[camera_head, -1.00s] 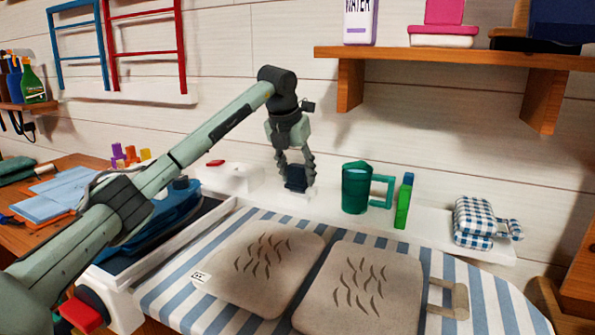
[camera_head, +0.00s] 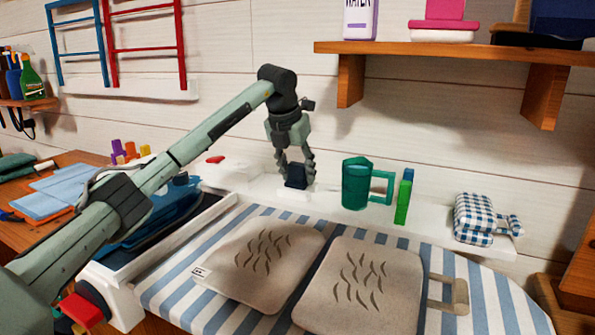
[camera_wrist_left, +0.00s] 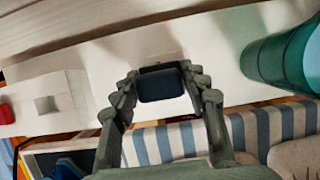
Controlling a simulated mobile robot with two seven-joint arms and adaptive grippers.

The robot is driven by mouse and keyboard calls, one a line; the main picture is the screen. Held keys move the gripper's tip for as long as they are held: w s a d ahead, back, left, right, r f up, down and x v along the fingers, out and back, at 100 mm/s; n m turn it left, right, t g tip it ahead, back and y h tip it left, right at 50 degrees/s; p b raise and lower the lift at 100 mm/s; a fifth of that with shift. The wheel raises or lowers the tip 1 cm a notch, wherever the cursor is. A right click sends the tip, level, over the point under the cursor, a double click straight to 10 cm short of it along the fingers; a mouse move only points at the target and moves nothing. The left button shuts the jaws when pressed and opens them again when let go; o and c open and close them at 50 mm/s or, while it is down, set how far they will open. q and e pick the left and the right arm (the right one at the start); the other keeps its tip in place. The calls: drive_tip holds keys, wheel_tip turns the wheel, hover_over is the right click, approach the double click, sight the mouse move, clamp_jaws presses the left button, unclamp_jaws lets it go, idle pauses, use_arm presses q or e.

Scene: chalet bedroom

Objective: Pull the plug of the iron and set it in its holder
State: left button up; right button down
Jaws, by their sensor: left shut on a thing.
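The plug (camera_head: 296,175) is a dark blue block between the fingers of my left gripper (camera_head: 295,165). The gripper is shut on it and points down. In the left wrist view the plug (camera_wrist_left: 161,83) sits between both fingertips of the left gripper (camera_wrist_left: 163,90). The small white holder (camera_head: 293,193) is directly below the plug on the white ledge. I cannot tell whether the plug is seated in it. The blue iron (camera_head: 172,212) rests in a dark tray at the left end of the board, partly behind my arm. My right gripper is not in view.
A white box with a red switch (camera_head: 215,160) is left. The striped board (camera_head: 470,290) carries two beige pads. A wooden shelf (camera_head: 440,53) hangs above.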

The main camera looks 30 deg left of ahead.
use_arm(q)
drive_tip(key=shift+f, duration=0.15)
drive_tip(key=o, duration=1.2)
drive_tip(key=shift+o, duration=0.2)
drive_tip(key=v, duration=1.2)
drive_tip(key=shift+f, duration=0.15)
drive_tip(key=x, duration=1.2)
drive_tip(key=shift+r, duration=0.35)
